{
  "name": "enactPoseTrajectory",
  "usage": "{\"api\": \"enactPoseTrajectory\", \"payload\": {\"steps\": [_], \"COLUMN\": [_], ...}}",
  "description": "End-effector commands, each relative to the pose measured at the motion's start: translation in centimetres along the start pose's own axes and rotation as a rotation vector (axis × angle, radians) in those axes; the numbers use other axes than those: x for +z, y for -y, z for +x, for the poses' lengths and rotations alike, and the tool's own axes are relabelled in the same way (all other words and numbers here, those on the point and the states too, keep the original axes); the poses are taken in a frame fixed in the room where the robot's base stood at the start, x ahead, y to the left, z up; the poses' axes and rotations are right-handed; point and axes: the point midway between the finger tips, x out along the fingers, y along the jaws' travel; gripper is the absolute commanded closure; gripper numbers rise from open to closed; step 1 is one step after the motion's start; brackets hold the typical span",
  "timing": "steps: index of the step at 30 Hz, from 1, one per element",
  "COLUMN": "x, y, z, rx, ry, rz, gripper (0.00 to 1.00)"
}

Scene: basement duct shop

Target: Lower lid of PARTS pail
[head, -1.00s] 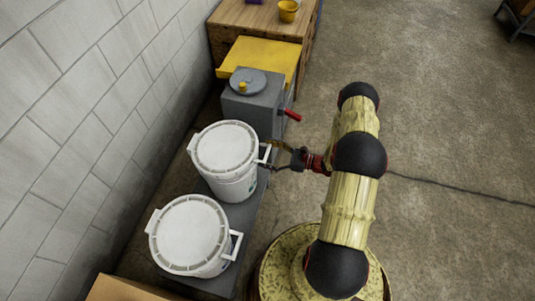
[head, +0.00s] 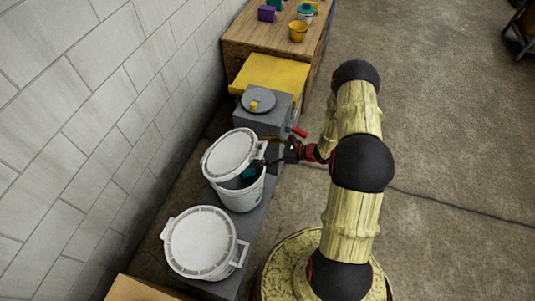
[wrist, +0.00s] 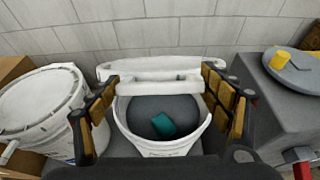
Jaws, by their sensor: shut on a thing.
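A white pail (head: 241,197) stands on a grey bench, the farther of two alike; any label is unreadable. Its white lid (head: 228,152) is tilted up on the side toward my arm, leaving the pail partly open. My gripper (head: 270,150) is shut on the lid's handle at that raised side. In the wrist view the handle bar (wrist: 160,89) lies between the two fingers, with the lid (wrist: 160,67) nearly edge-on behind it. A teal block (wrist: 163,124) lies inside the dark pail (wrist: 160,148).
A second white pail with a flat, closed lid (head: 198,241) stands nearer. Beyond the open pail is a grey box (head: 264,121) with a round lid, yellow knob and red lever. A yellow panel (head: 270,73) and wooden table (head: 265,42) lie farther.

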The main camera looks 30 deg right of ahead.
Motion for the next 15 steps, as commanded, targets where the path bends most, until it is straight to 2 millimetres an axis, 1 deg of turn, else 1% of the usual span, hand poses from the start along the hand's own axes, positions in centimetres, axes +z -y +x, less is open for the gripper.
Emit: {"api": "enactPoseTrajectory", "payload": {"steps": [1,2,11,12,15], "x": [0.56,0.66,0.68,0.68,0.66], "y": [0.01,0.02,0.04,0.04,0.03], "z": [0.05,0.07,0.09,0.08,0.08], "rx": [0.000,-0.001,-0.001,-0.001,-0.001], "ry": [0.003,0.003,0.004,0.005,0.004], "rz": [-0.001,0.000,0.001,0.001,0.001], "gripper": [0.67,0.67,0.67,0.20,0.14]}}
